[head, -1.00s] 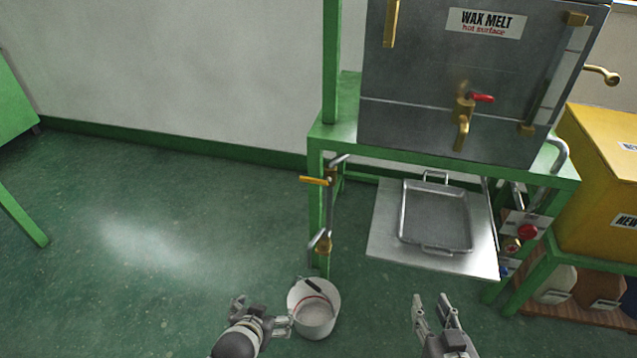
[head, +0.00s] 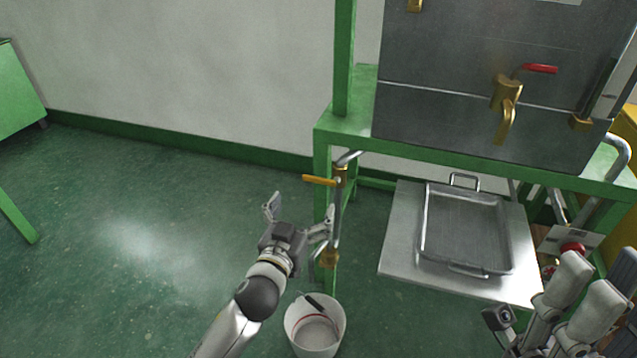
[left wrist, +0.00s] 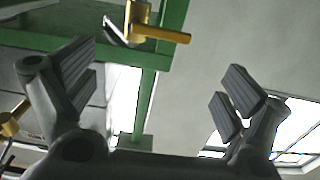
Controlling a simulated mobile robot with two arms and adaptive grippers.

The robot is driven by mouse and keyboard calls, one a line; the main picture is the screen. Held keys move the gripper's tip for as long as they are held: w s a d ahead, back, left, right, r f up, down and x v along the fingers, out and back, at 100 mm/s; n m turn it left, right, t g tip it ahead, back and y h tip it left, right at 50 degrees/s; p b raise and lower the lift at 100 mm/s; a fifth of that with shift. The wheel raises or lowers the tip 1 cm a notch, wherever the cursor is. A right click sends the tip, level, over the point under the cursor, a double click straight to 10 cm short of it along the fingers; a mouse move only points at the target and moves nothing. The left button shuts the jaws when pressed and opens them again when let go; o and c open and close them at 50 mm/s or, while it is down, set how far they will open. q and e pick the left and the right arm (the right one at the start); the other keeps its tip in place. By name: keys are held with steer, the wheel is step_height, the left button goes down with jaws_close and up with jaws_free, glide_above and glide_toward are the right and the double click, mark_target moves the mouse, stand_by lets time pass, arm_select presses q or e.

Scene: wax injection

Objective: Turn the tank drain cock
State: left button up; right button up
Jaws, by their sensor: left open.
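A brass cock with a yellow lever (head: 320,181) sits on the upright pipe beside the stand's front left leg. Its lever points left. It also shows in the left wrist view (left wrist: 160,35), beyond the fingers at the top. My left gripper (head: 300,213) is open and empty, just below and left of the lever, with its right finger near the pipe. The grey wax tank (head: 440,60) above carries a brass tap with a red handle (head: 540,69).
A white bucket (head: 315,330) with a dark-handled tool stands on the floor below the pipe. A metal tray (head: 465,235) lies on a plate under the tank. The green stand's leg (head: 322,200) is close to my left gripper. Floor to the left is clear.

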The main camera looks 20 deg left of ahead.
mark_target(318, 180)
arm_select(q)
steer(key=w+b, duration=0.2)
steer(key=w, duration=0.7)
steer(key=shift+w+d, duration=0.1)
steer(key=shift+w, duration=0.3)
steer(key=c, duration=1.1)
steer(key=shift+s+r, duration=0.1)
steer(key=shift+r, duration=0.1)
steer(key=c, duration=0.3)
